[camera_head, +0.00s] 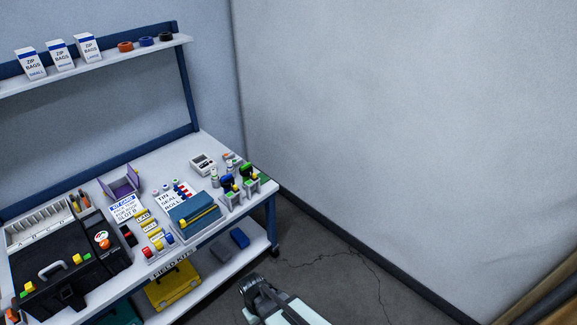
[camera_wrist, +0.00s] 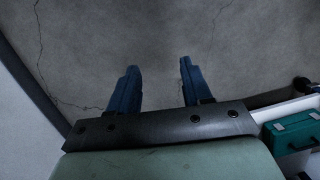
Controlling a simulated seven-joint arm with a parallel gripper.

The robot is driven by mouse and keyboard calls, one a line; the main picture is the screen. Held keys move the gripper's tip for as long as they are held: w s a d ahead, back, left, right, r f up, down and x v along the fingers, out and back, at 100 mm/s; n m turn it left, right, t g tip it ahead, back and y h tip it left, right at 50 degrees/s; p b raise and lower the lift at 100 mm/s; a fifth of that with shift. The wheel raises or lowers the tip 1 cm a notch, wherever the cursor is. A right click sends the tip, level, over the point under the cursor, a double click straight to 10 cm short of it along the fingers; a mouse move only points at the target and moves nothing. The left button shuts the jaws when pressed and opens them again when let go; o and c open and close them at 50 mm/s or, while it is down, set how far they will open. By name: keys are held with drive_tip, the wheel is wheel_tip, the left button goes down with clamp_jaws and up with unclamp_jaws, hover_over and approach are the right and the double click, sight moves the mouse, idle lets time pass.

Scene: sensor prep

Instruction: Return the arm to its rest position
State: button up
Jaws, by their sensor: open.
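My gripper (camera_wrist: 158,85) shows in the wrist view with its two blue fingers spread wide apart. Nothing is between them, and only the grey cracked floor lies beyond. In the head view, part of my arm (camera_head: 285,303) shows at the bottom centre, over the floor and to the right of the workbench; the fingers cannot be made out there. My arm appears apart from the bench and everything on it.
A white workbench (camera_head: 165,170) with a black case (camera_head: 68,290), a blue box (camera_head: 192,213) and small parts stands at left. Its lower shelf holds a yellow case (camera_head: 173,288); a teal case (camera_wrist: 291,132) shows in the wrist view. Brown boards (camera_head: 545,290) lean at right. Floor between is clear.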

drive_tip(key=s+d+f+m+g, duration=0.1)
drive_tip(key=s+d, duration=0.3)
drive_tip(key=d, duration=0.4)
drive_tip(key=s+d+f+m+g+y, duration=0.1)
drive_tip(key=s+d+f+m+g, duration=0.1)
drive_tip(key=d, duration=0.6)
drive_tip(key=s+d+f+m+g, duration=0.1)
drive_tip(key=s+d+f+m, duration=0.3)
drive_tip(key=s+d, duration=0.4)
drive_tip(key=shift+s+d+f+g+y, duration=0.3)
drive_tip(key=shift+d+f, duration=0.1)
drive_tip(key=shift+d, duration=0.15)
